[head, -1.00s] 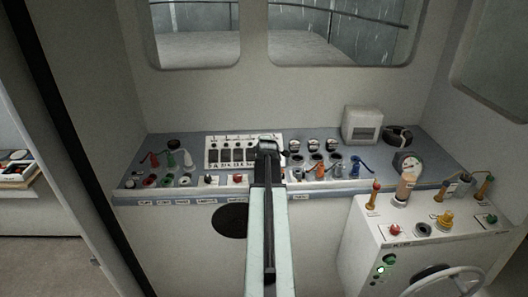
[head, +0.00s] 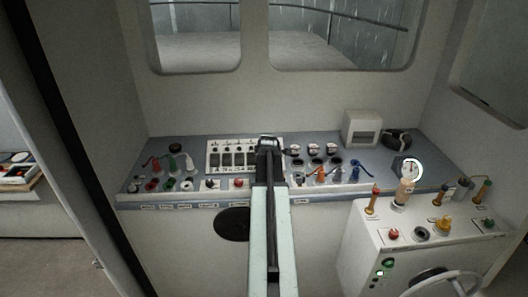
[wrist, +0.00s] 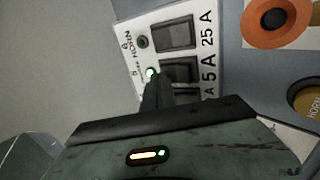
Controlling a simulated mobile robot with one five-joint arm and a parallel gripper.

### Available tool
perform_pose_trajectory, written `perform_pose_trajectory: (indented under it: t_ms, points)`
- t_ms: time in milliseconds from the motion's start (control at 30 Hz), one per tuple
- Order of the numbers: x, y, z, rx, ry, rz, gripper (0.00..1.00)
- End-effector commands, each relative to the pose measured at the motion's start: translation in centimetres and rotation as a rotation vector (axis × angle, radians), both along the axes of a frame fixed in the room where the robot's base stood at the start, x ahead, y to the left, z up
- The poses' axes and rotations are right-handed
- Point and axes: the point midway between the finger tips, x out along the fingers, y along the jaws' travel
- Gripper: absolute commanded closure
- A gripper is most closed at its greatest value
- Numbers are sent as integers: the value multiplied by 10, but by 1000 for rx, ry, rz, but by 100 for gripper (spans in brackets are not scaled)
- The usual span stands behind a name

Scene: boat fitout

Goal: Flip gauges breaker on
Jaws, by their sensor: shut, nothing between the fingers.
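The white breaker panel (head: 211,146) stands on the grey-blue console, with several dark rocker switches in a row. In the wrist view, the horn breaker rocker (wrist: 174,36) is marked 25 A, with an unlit lamp beside it. The neighbouring rocker (wrist: 181,70), marked 5 A and numbered 5, has a lit green lamp (wrist: 151,73); its name is too small to read surely. My gripper (wrist: 157,92) is shut and empty, its tip beside this 5 A rocker; I cannot tell whether they touch. In the head view, my gripper (head: 267,143) covers the panel's right end.
A round gauge (head: 412,169) on the console's right glows white. Sockets and coloured plugs (head: 320,174) sit right of my arm, more (head: 174,163) at the left. An orange-ringed button (wrist: 275,18) is near the gripper. A white control box (head: 385,215) stands at front right.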

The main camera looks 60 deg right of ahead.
Motion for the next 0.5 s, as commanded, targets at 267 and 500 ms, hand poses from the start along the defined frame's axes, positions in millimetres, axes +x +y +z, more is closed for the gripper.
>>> perform_pose_trajectory:
  t_ms: [267, 500]
  points:
    - [-3, 5, 5, 0, 0, 0, 100]
    - [-22, 29, 32, 0, 0, 0, 100]
